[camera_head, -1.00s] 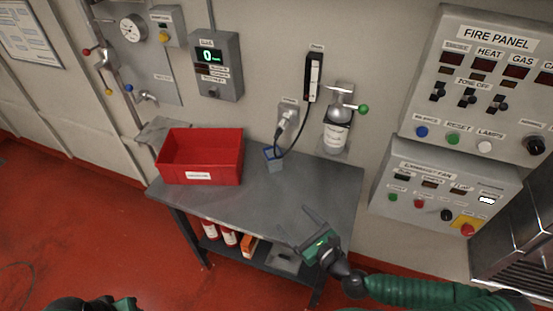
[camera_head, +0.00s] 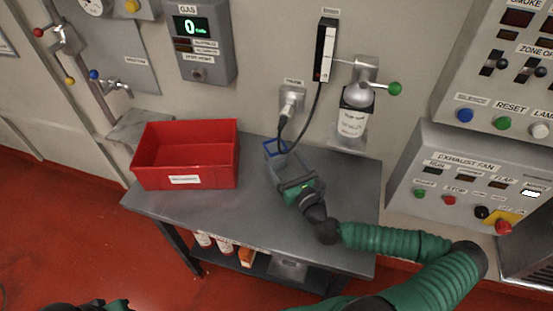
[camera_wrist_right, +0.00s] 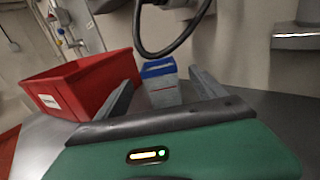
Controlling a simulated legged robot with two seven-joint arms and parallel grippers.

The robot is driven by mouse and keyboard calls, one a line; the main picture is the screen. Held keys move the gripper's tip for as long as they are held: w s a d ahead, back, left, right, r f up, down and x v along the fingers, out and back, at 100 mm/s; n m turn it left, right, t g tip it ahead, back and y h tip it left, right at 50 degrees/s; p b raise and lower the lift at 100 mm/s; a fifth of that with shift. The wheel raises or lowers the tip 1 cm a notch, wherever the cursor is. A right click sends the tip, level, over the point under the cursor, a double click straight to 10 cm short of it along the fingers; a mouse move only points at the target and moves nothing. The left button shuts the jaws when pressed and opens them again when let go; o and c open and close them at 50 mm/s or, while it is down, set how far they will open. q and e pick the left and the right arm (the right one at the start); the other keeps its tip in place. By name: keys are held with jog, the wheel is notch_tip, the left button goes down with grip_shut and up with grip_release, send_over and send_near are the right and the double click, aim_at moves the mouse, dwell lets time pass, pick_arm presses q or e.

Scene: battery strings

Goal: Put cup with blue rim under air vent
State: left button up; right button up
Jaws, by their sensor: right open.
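A small grey square cup with a blue rim (camera_head: 275,149) stands upright at the back of the grey table. My right gripper (camera_head: 287,168) is open and empty just in front of it, partly hiding it in the head view. In the right wrist view the cup (camera_wrist_right: 161,88) stands beyond and between the two open fingers (camera_wrist_right: 162,90), with clear space between. A dark part of my left arm (camera_head: 95,305) shows at the bottom edge; its fingers cannot be made out. I cannot tell for sure which fitting is the air vent.
A red bin (camera_head: 187,156) stands left of the cup. A black cable (camera_head: 305,120) hangs from a wall socket above the cup. A wall-mounted bottle with a green-knobbed lever (camera_head: 354,112) is to the right. The table's front left (camera_head: 185,205) is clear.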

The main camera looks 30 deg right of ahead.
aim_at(273, 143)
jog(key=shift+w+a+r, duration=0.1)
jog(key=shift+w+a, duration=0.05)
jog(key=shift+w, duration=0.45)
jog(key=shift+w+a, duration=0.1)
jog(key=shift+w, duration=0.5)
jog(key=w, duration=0.2)
jog(key=w+d+p, duration=0.1)
jog(key=w, duration=0.1)
jog(key=shift+w+d, duration=0.2)
jog(key=shift+w, duration=0.05)
jog(key=shift+w+d+f, duration=0.15)
jog(key=shift+d+f, duration=0.05)
jog(key=shift+f, duration=0.1)
jog(key=shift+a+r, duration=0.15)
jog(key=shift+a, duration=0.15)
jog(key=c, duration=1.3)
jog(key=shift+d, duration=0.1)
jog(key=shift+c, duration=1.3)
